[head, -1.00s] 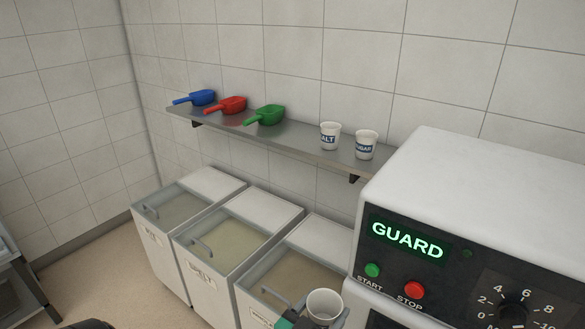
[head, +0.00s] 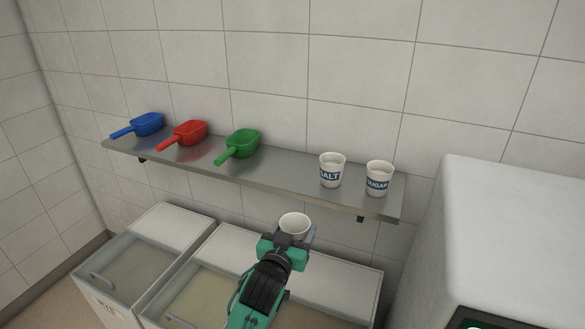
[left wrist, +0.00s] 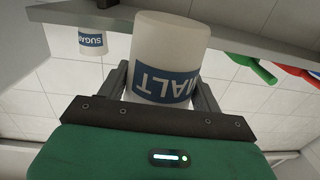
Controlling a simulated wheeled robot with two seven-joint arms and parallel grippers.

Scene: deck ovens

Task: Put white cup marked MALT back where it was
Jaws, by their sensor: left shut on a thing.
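The white cup marked MALT (head: 294,222) is held in my left gripper (head: 296,238), in front of the wall shelf (head: 285,177) and lower than it in the head view. Its mouth faces up there. In the left wrist view the cup (left wrist: 168,60) sits between the fingers (left wrist: 160,95), and its blue MALT label shows upside down. The shelf carries a cup marked SALT (head: 331,175) and a cup marked SUGAR (head: 379,184) at its right end. My right gripper is not in view.
Blue (head: 145,124), red (head: 188,133) and green (head: 242,143) scoops lie on the left part of the shelf. Bare shelf shows between the green scoop and the SALT cup. Lidded bins (head: 170,222) stand below. A white oven housing (head: 500,220) is at the right.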

